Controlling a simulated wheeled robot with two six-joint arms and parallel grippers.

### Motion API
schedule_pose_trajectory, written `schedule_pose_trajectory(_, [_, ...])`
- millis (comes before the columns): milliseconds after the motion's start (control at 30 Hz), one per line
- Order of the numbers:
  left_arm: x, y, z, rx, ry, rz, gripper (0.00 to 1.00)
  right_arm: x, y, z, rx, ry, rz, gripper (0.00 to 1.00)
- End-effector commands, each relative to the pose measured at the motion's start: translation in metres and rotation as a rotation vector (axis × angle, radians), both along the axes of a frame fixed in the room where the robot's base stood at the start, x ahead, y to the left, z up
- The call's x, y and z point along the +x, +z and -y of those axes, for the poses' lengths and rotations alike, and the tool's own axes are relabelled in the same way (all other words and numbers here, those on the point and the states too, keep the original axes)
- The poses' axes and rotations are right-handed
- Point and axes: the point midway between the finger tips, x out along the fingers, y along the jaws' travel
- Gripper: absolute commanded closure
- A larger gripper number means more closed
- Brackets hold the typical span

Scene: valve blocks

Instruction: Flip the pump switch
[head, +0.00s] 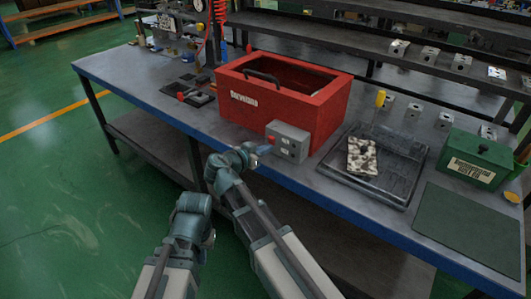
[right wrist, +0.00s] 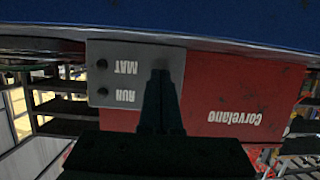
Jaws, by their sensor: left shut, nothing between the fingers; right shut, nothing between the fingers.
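A grey switch box (head: 287,140) sits at the front of the red Corvelano bin (head: 300,85), near the bench's front edge. In the right wrist view the grey box (right wrist: 120,58) appears upside down, with two dark round knobs beside the labels RUN and MAT. My right gripper (head: 262,150) is shut and empty, just left of the box in the head view. In the right wrist view its fingertips (right wrist: 161,74) overlap the box face; contact cannot be told. My left gripper (head: 209,240) is shut and low, off the bench front; its fingers are mostly hidden.
A green box (head: 477,160) and a green mat (head: 470,230) are further right. A gauge stand (head: 190,25) and small dark fixtures (head: 188,95) are at left. Small metal blocks line the back.

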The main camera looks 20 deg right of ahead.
Motion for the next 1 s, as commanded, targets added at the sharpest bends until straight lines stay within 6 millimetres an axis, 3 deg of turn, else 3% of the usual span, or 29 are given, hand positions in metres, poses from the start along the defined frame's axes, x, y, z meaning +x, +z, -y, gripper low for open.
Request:
schedule_pose_trajectory(267, [0.000,0.001,0.000,0.000,0.000,0.000,1.00,0.000,0.001,0.000,0.000,-0.001,0.000,1.00])
schedule_pose_trajectory(667, [0.000,0.016,0.000,0.000,0.000,0.000,1.00,0.000,0.017,0.001,-0.001,-0.001,0.000,1.00])
schedule_pose_trajectory(1000, [0.000,0.016,0.000,0.000,0.000,0.000,1.00,0.000,0.016,0.001,0.001,-0.001,-0.001,1.00])
